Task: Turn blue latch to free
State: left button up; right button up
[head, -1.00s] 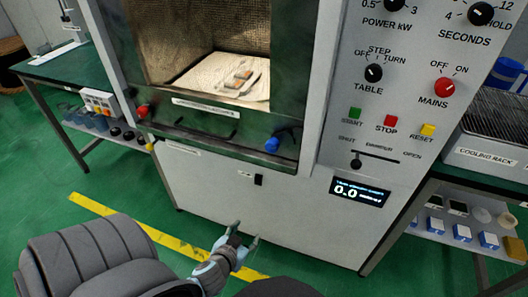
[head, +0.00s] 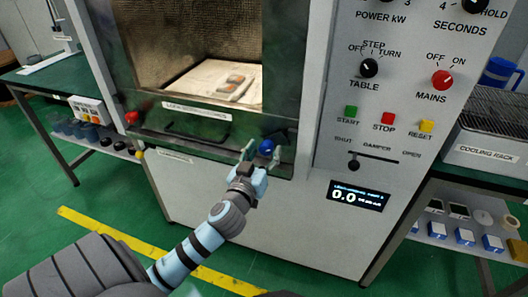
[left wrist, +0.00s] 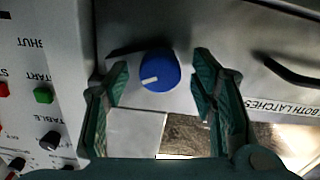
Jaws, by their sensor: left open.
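The blue latch (head: 267,146) is a round knob at the lower right of the microwave's door (head: 190,85). In the left wrist view the blue latch (left wrist: 160,71) shows a white mark pointing toward the left. My left gripper (head: 259,152) is open at the latch. In the left wrist view its two fingers (left wrist: 160,85) stand on either side of the knob, with a gap on each side. Whether they reach its depth I cannot tell. A red latch (head: 132,118) is at the door's lower left. My right gripper is not in view.
The control panel with the table knob (head: 369,68), mains knob (head: 442,80) and start button (head: 351,112) is right of the door. A dark door handle (head: 195,131) lies left of the blue latch. A cooling rack (head: 485,135) stands at the right.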

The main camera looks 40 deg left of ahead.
pick_arm(q)
jog(key=shift+w, duration=0.1)
jog(key=c, duration=1.1)
jog(key=shift+c, duration=0.2)
